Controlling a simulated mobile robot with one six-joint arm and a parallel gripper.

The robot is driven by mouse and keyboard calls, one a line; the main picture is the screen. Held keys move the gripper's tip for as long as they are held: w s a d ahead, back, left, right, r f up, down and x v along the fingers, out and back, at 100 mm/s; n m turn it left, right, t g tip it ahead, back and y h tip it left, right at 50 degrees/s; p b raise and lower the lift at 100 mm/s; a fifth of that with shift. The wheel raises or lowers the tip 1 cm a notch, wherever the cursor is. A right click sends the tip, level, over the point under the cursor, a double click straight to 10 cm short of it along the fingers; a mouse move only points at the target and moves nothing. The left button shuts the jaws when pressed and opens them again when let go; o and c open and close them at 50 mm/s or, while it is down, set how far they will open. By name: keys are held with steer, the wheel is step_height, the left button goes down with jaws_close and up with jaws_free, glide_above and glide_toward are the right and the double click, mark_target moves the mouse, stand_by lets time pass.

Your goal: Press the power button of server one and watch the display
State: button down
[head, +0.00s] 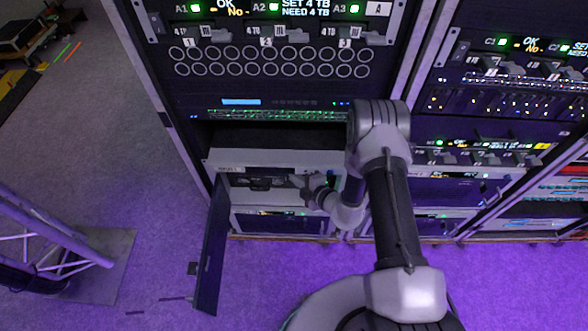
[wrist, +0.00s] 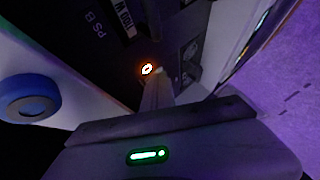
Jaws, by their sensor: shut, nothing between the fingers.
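A glowing orange-red ring, which looks like a power button (wrist: 147,69), sits on a dark panel in the wrist view. In the head view my gripper (head: 308,190) reaches into a low open bay of the left rack, and the ring is hidden there. I cannot read which unit is server one. A small lit blue display (head: 241,102) is higher on that rack.
An open dark door (head: 211,250) hangs at the bay's left side. A blue round part (wrist: 28,98) is at the left of the wrist view. A truss (head: 45,235) stands at the left. Another rack (head: 500,100) stands to the right. The floor between truss and door is mostly clear.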

steer(key=shift+w+d+r+t, duration=0.15)
steer(key=shift+w+r, duration=0.15)
steer(key=shift+w, duration=0.15)
steer(key=shift+w+d+r+t, duration=0.15)
steer(key=shift+w+r, duration=0.15)
steer(key=shift+w, duration=0.15)
steer(key=shift+s+a+f+p, duration=0.1)
steer(key=shift+s+f+p, duration=0.1)
steer(key=shift+s, duration=0.6)
steer(key=shift+s+a+f+p, duration=0.15)
steer(key=shift+s+p, duration=0.1)
steer(key=shift+s, duration=0.6)
steer(key=shift+s+a+f+p, duration=0.1)
steer(key=shift+s+f+p, duration=0.1)
steer(key=shift+s, duration=0.6)
steer(key=shift+s, duration=0.1)
